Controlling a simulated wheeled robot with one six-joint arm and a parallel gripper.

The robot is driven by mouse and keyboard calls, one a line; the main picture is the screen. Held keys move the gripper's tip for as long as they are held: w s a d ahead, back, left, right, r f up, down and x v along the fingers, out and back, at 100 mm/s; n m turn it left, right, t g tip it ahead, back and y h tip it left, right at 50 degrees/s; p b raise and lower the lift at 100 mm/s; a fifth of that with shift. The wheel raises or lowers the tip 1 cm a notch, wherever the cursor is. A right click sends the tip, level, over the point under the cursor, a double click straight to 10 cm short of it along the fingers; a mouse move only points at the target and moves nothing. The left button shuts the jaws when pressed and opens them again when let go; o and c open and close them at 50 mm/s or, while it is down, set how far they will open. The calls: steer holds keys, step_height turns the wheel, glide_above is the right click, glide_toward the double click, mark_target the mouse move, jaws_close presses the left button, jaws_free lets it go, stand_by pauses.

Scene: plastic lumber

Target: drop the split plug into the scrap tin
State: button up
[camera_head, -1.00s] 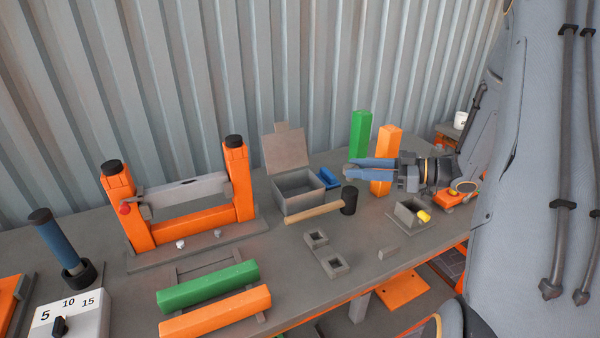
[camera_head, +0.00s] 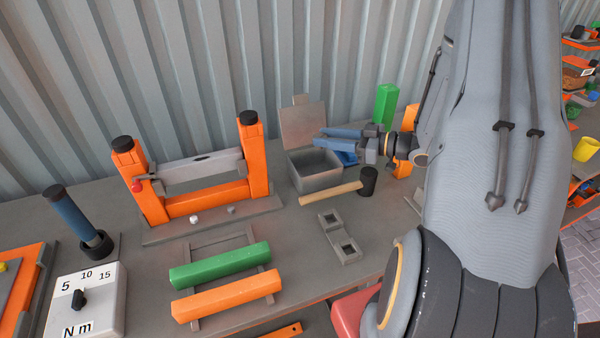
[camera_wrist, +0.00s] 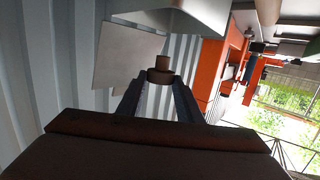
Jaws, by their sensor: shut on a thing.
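The scrap tin (camera_head: 318,182) is a grey box at the back of the bench, with its lid (camera_head: 303,128) standing open behind it. My gripper (camera_head: 318,140) points left above the tin's back right part in the head view. In the wrist view my gripper (camera_wrist: 160,80) is shut on a brown stepped plug (camera_wrist: 160,70), held at the fingertips. Whether it is split cannot be seen. The plug cannot be made out in the head view. The tin (camera_wrist: 185,14) and its lid (camera_wrist: 128,55) show beyond the fingers in the wrist view.
A mallet (camera_head: 330,193) lies in front of the tin. An orange frame (camera_head: 257,155) stands to the left. My arm hides the right bench.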

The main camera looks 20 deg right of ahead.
steer(key=f+b, duration=0.1)
steer(key=f, duration=0.1)
steer(key=f+b, duration=0.4)
steer(key=shift+w+d+f, duration=0.1)
steer(key=shift+w+d, duration=0.1)
steer(key=shift+w, duration=0.1)
steer(key=o, duration=1.1)
step_height(320, 180, up, 10)
steer(key=b, duration=0.2)
stand_by(0.3)
